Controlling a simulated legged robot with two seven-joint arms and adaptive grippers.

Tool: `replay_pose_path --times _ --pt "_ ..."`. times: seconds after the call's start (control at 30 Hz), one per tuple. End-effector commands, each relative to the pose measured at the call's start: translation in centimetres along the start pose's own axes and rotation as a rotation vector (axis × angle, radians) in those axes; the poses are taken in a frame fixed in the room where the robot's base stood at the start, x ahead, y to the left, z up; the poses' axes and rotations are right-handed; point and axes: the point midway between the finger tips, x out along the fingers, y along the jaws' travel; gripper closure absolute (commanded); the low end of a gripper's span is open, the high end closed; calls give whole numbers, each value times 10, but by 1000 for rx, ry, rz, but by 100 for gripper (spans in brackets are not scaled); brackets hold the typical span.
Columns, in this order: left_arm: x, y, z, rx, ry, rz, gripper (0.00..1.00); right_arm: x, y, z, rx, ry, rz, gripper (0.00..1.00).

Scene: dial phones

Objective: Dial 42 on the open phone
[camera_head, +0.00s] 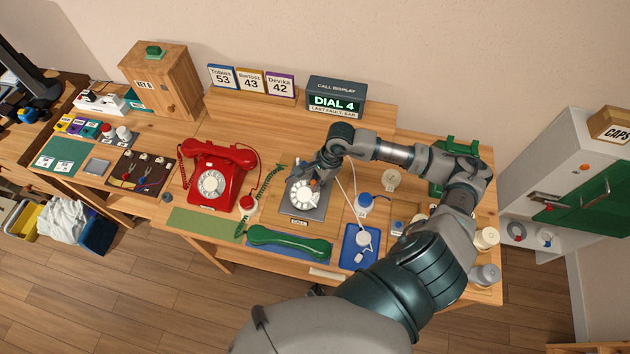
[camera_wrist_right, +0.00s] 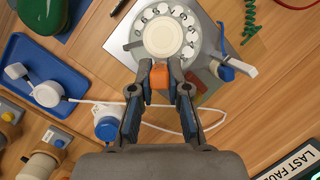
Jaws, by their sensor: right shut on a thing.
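The open phone (camera_head: 314,213) is a grey metal base with a white finger dial (camera_head: 300,193), marked CALL in front. In the right wrist view the dial (camera_wrist_right: 164,32) shows its ring of holes and a cream centre disc. My right gripper (camera_head: 316,181) is over the dial's upper right. In the wrist view its fingertips (camera_wrist_right: 159,80) are shut on an orange piece (camera_wrist_right: 160,77) at the dial's near edge. Whether that piece touches a hole is hidden. The call display (camera_head: 336,97) reads DIAL 4. My left gripper is out of view.
A green handset (camera_head: 289,242) lies in front of the open phone. A red phone (camera_head: 215,176) stands to the left. A blue tray (camera_head: 349,257) and small pots are to the right. Cards (camera_head: 280,84) behind show 53, 43 and 42. A white cable runs beside the gripper.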

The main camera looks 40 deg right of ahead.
Motion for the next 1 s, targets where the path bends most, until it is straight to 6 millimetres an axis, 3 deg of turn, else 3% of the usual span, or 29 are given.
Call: replay_pose_path --times 1.0 --pt "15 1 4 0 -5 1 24 10 22 7 0 0 1 100"
